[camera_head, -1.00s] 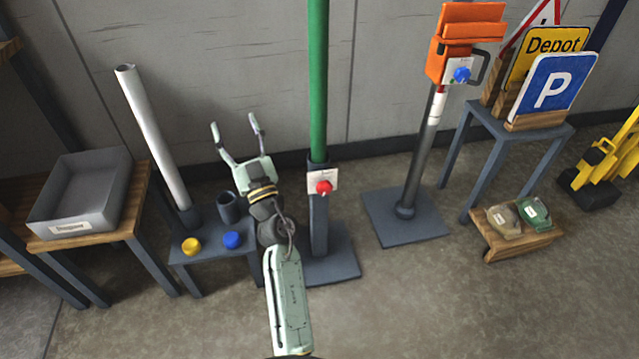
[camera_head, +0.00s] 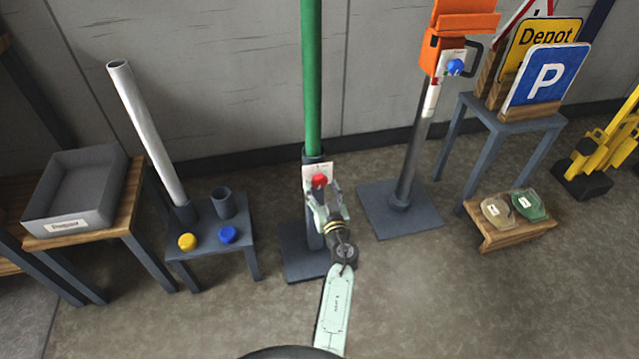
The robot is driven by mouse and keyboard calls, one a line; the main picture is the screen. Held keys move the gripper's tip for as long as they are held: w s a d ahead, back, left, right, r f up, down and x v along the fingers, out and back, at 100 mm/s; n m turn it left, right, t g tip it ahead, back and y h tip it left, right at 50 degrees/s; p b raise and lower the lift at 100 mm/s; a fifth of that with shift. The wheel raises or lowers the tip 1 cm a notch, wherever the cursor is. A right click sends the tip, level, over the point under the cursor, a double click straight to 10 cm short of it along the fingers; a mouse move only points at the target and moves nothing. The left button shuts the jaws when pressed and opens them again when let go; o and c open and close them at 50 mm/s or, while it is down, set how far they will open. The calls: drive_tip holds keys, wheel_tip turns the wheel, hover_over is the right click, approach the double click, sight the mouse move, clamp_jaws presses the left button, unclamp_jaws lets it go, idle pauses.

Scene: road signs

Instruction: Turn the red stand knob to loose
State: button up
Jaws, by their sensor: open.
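The red knob (camera_head: 319,180) sits on a white label plate (camera_head: 313,170) at the front of the stand that holds the green pole (camera_head: 312,80). The stand has a dark square base (camera_head: 300,255) on the floor. My gripper (camera_head: 322,191) is open, with its fingers pointing up toward the knob from just below and in front. The fingertips are close to the knob; I cannot tell whether they touch it. The lettering on the plate is too small to read, and my gripper hides part of the stand's post.
A small table (camera_head: 212,244) with a yellow knob (camera_head: 187,241), a blue knob (camera_head: 228,234) and a white tube (camera_head: 147,130) stands to the left. A second stand with an orange lamp (camera_head: 462,28) is to the right. Clear floor lies in front.

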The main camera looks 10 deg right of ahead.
sight(321, 185)
drive_tip(key=shift+w+b, duration=0.3)
drive_tip(key=shift+w, duration=1.3)
drive_tip(key=c, duration=1.2)
drive_tip(key=shift+o, duration=0.2)
